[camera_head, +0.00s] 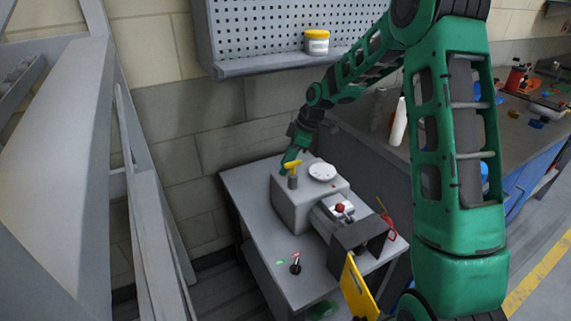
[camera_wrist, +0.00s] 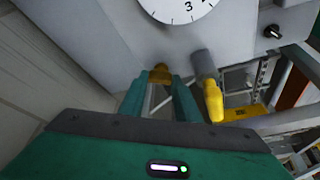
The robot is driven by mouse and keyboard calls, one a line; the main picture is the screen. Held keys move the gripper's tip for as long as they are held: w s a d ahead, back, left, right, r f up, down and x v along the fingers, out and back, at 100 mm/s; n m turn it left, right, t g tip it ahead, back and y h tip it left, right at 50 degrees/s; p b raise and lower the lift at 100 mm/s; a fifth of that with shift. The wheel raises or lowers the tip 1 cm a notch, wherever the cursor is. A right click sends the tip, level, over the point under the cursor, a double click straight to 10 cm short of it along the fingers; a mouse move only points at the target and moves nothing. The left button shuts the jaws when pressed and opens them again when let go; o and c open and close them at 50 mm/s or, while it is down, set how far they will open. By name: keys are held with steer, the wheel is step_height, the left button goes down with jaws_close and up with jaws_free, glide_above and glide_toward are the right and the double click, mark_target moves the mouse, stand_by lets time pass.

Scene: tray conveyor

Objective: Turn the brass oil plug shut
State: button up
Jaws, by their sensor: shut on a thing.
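The brass oil plug (camera_wrist: 160,74) sits on the light grey face of the machine housing (camera_wrist: 100,35) in the wrist view. My gripper (camera_wrist: 160,84) is shut on it, one green finger on each side. In the head view my green gripper (camera_head: 290,158) reaches down to the far left part of the grey machine (camera_head: 295,207). The plug is hidden there. How far the plug is turned cannot be told.
A white dial (camera_head: 322,172) is nearby. A red-knobbed part (camera_head: 340,208) and yellow panel (camera_head: 356,289) are nearer. The bench's (camera_head: 263,220) left side is mostly clear.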

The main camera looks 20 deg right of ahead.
steer(key=m+t, duration=0.1)
steer(key=m, duration=0.2)
steer(key=m+t+h, duration=0.1)
steer(key=m, duration=0.2)
steer(key=shift+a+r, duration=0.15)
steer(key=shift+a, duration=0.05)
steer(key=m+h, duration=0.1)
steer(key=m, duration=0.1)
steer(key=m+h, duration=0.1)
steer(key=m, duration=0.2)
steer(key=shift+a+t, duration=0.1)
steer(key=shift+t, duration=0.3)
steer(key=shift+m, duration=0.4)
steer(key=o, duration=0.9)
steer(key=shift+o, duration=0.7)
steer(key=shift+s, duration=0.1)
steer(key=a+v, duration=0.1)
steer(key=v, duration=0.9)
steer(key=shift+d+r, duration=0.25)
steer(key=shift+d, duration=0.15)
